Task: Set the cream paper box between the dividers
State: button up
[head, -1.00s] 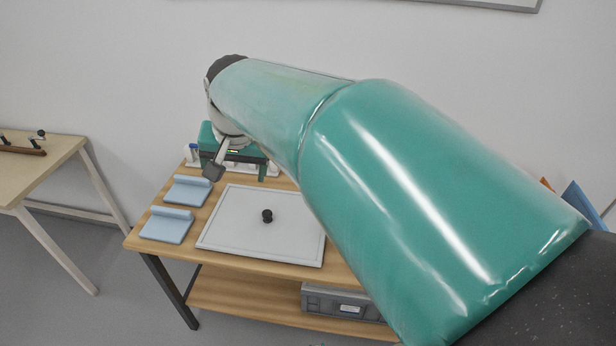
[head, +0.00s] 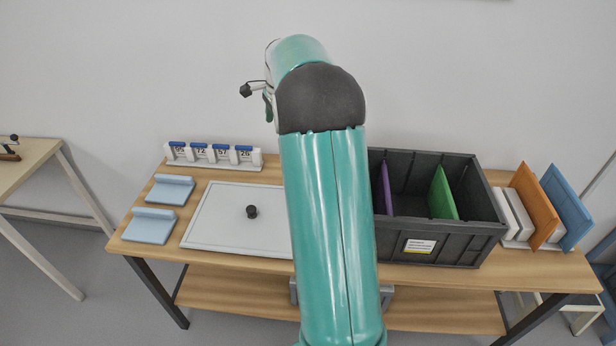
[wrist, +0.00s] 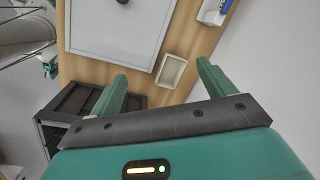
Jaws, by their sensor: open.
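The cream paper box (wrist: 173,71) lies on the wooden table beside the grey-white tray in the wrist view. In the head view my arm hides it. My gripper (wrist: 162,70) is open and empty, with its green fingers spread and the box showing between and beyond them. The dark crate (head: 440,249) stands right of my arm in the head view, with a purple divider (head: 385,188) and a green divider (head: 442,193) upright inside. Bare space shows between them. The crate's edge also shows at the lower left of the wrist view (wrist: 48,125).
The tray (head: 222,222) with a black knob (head: 252,211) lies left of my arm. Two blue pieces (head: 170,189) sit at the table's left end. A numbered rack (head: 212,156) stands behind. An orange panel (head: 534,205) and a blue panel (head: 567,205) stand right of the crate.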

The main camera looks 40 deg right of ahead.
jog(key=s+d+f+m+y, duration=0.1)
jog(key=d+f+m, duration=0.6)
jog(key=d+f, duration=0.6)
jog(key=shift+g, duration=0.3)
jog(key=f, duration=0.8)
jog(key=shift+w+d, duration=0.3)
jog(key=shift+w+a+f, duration=0.1)
jog(key=shift+w+f, duration=0.05)
jog(key=shift+f, duration=0.75)
jog(key=shift+w+a+f, duration=0.1)
jog(key=shift+w+f, duration=0.1)
jog(key=shift+f, duration=0.65)
jog(key=shift+w+f, duration=0.15)
jog(key=shift+f, duration=0.75)
jog(key=shift+c, duration=0.4)
jog(key=c, duration=0.7)
jog(key=shift+r, duration=0.15)
